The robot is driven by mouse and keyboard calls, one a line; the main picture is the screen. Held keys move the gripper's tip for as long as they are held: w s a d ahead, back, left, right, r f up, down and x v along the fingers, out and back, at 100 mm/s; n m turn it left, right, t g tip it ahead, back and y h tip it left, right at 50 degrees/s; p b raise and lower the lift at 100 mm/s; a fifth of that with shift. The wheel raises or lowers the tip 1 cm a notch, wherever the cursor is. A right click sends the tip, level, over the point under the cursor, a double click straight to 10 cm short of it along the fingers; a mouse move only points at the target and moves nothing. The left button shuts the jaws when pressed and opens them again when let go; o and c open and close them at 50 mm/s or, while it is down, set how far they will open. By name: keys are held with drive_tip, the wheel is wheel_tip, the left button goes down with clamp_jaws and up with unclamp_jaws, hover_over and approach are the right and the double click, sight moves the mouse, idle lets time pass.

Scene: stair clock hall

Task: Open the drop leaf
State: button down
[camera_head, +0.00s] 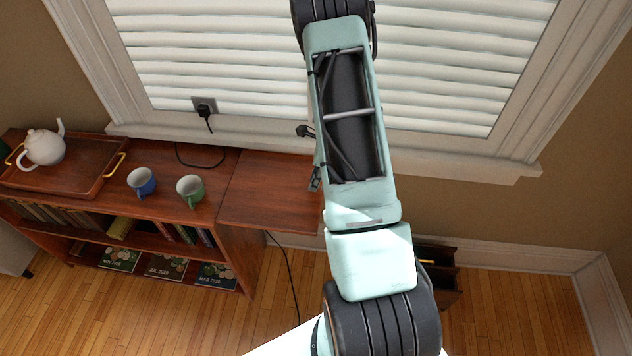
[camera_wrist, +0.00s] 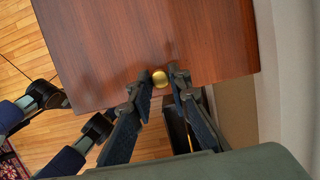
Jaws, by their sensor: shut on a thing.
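The drop leaf (camera_head: 268,190) is a reddish-brown wooden panel at the right end of the bookcase. It looks raised, about level with the bookcase top, and its right part is hidden behind my arm. In the wrist view the leaf (camera_wrist: 140,40) fills the upper middle, with a round brass knob (camera_wrist: 160,76) near its edge. My gripper (camera_wrist: 160,84) has its two fingertips on either side of the knob and is shut on it. The gripper is hidden in the head view.
The bookcase (camera_head: 232,240) carries a tray (camera_head: 100,165) with a white teapot (camera_head: 44,147), a blue mug (camera_head: 142,181) and a green mug (camera_head: 190,189). A dark cable (camera_head: 290,270) hangs below the leaf. An open drawer (camera_head: 440,256) shows behind my arm. A window is behind.

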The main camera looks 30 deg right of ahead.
drive_tip(key=shift+w+a+r, duration=0.4)
drive_tip(key=shift+r, duration=0.15)
drive_tip(key=shift+w+a+r, duration=0.1)
drive_tip(key=shift+w, duration=0.1)
drive_tip(key=c, duration=1.8)
unclamp_jaws()
drive_tip(key=shift+s+a, duration=0.1)
drive_tip(key=shift+s, duration=0.1)
drive_tip(key=shift+d, duration=0.2)
drive_tip(key=v, duration=1.2)
